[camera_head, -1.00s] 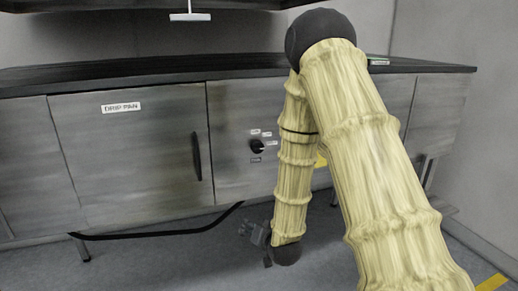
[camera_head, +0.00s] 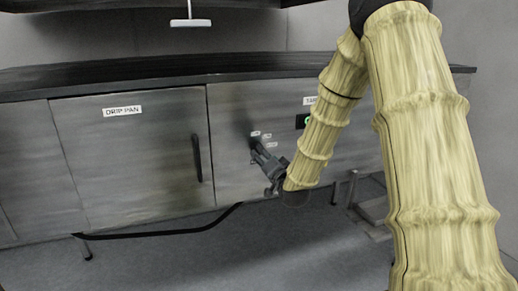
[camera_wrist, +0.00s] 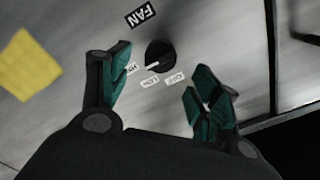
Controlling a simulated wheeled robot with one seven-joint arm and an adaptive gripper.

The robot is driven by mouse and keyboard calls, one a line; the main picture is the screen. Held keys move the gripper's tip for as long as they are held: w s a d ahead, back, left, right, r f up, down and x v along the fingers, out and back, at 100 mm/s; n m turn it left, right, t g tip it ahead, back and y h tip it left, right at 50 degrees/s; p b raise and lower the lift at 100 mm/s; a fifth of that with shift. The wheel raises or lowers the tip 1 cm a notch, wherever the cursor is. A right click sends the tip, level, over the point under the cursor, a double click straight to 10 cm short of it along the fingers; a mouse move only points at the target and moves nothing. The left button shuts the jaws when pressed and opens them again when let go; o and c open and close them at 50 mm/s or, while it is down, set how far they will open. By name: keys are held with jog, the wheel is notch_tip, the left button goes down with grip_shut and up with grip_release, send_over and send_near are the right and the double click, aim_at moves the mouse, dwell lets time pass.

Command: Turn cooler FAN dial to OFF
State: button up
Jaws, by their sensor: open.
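The FAN dial (camera_wrist: 160,55) is a round black knob on the grey cabinet front in the wrist view. A FAN label (camera_wrist: 140,14) sits on one side of it, and small labels including LOW (camera_wrist: 154,83) and OFF (camera_wrist: 175,77) sit on the other. The dial's white pointer mark faces the lower left, toward the HI and LOW labels; I cannot tell exactly which. My gripper (camera_wrist: 160,88) is open, with its green-padded fingers on either side of the labels, short of the dial. In the head view my gripper (camera_head: 258,150) is at the panel and hides the dial.
The DRIP PAN door (camera_head: 130,150) with a dark vertical handle (camera_head: 196,157) is left of the dial. A black counter edge (camera_head: 150,80) runs above. A green-lit switch (camera_head: 304,121) is to the right, and a yellow patch (camera_wrist: 27,65) shows in the wrist view.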

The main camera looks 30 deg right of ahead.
jog(key=p+x, duration=0.2)
jog(key=x, duration=0.4)
jog(key=shift+w, duration=0.35)
jog(key=c, duration=1)
